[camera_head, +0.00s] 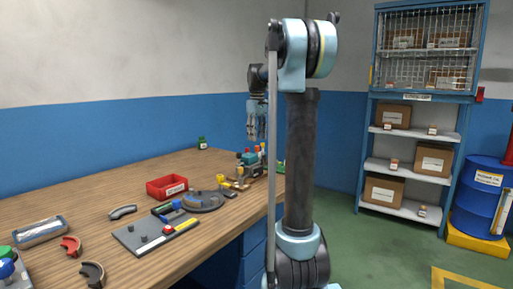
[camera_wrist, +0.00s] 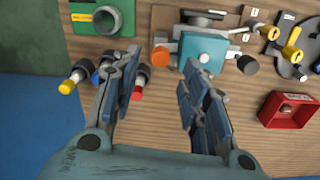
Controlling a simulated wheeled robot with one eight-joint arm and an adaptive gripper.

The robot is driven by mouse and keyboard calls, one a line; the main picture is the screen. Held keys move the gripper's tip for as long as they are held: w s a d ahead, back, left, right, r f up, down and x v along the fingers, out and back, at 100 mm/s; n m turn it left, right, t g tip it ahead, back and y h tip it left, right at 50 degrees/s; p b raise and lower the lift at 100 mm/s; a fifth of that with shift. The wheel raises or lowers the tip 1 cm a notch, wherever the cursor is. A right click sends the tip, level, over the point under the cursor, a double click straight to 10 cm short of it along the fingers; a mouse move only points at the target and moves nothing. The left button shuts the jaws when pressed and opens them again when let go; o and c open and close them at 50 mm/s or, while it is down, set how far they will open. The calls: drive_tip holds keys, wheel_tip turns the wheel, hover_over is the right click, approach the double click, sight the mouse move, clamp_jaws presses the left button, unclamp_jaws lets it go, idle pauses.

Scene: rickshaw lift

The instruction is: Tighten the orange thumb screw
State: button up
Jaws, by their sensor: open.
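The orange thumb screw (camera_wrist: 160,56) shows in the wrist view as a round orange knob at the left side of a teal block (camera_wrist: 203,52). My gripper (camera_wrist: 158,78) is open, with its two blue fingers apart and nothing between them. In the picture, the knob lies just above the gap between the fingers; how far below the fingers it is, I cannot tell. In the head view my gripper (camera_head: 256,136) hangs fingers down above the far right part of the bench, over the teal block (camera_head: 249,159). The orange knob is not clear there.
Tools with yellow, blue and red tips (camera_wrist: 68,87) lie close by the left finger. A green plate with a grey ring (camera_wrist: 107,20) is beyond them. A red bin (camera_wrist: 287,109) is at the right. The wooden bench (camera_head: 95,195) has bare patches; shelves (camera_head: 410,150) stand right.

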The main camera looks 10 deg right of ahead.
drive_tip(key=shift+f, duration=2.55)
drive_tip(key=shift+c, duration=0.2)
clamp_jaws()
